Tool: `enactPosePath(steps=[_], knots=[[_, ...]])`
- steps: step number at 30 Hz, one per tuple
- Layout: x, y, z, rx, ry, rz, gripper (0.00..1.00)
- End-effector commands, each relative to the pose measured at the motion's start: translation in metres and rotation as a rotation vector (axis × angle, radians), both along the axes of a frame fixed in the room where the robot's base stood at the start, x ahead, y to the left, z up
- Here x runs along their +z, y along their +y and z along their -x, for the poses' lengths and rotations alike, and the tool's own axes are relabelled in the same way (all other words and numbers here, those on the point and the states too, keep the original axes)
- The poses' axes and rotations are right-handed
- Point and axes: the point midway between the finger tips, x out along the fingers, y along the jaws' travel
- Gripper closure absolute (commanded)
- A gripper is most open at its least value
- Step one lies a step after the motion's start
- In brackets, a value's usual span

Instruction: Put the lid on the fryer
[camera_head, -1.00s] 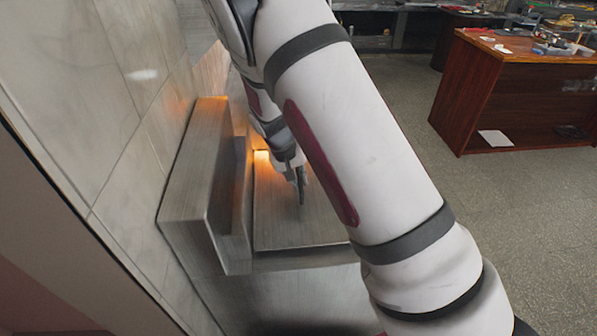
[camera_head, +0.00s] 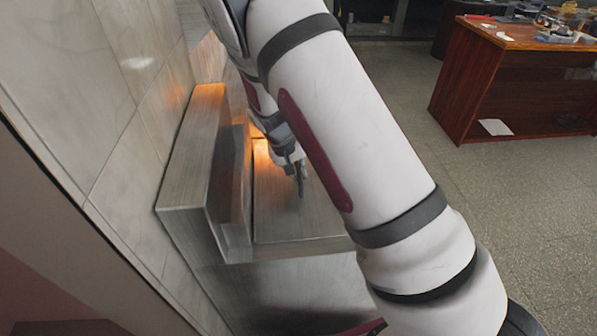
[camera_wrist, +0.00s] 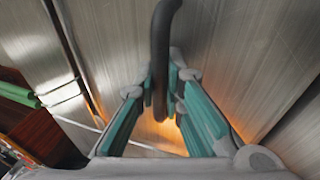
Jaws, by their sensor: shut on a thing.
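The lid (camera_head: 285,215) is a flat brushed-metal panel on top of the steel fryer (camera_head: 285,290). It looks about level; whether it is fully seated I cannot tell. My gripper (camera_head: 301,182) is above the lid, partly behind my own arm. In the wrist view my gripper (camera_wrist: 162,88) is shut on the lid's dark curved handle (camera_wrist: 163,35), which runs between its green-sided fingers. Brushed metal of the lid (camera_wrist: 115,45) fills the view behind the fingers. The far part of the lid and fryer is hidden by my arm.
A raised steel block (camera_head: 195,165) stands along the left of the lid, against a tiled wall (camera_head: 110,100). An orange glow lights the far end. A brown wooden counter (camera_head: 490,85) with items stands at the right. The floor (camera_head: 530,215) between is open.

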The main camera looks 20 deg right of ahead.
Motion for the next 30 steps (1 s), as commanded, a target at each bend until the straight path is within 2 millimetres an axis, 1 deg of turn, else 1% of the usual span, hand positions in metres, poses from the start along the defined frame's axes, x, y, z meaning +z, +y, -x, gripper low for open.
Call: enactPosePath(steps=[5,6,8,9,17,20,23,26,30], knots=[[-0.004,0.0,-0.001,0.0,-0.001,0.0,1.0],[-0.003,0.0,-0.001,0.0,-0.001,0.0,0.84],[-0.003,0.0,0.0,0.0,-0.001,0.0,0.7],[-0.003,0.0,0.0,0.0,-0.001,0.0,0.67],[-0.004,0.0,0.0,0.0,0.001,0.0,0.67],[0.0,0.002,0.0,0.0,0.0,-0.001,0.67],[0.01,0.005,0.0,0.002,-0.003,-0.001,0.67],[0.027,0.011,0.002,0.003,-0.004,-0.002,0.67],[0.055,0.02,0.004,0.003,-0.005,-0.002,0.67]])
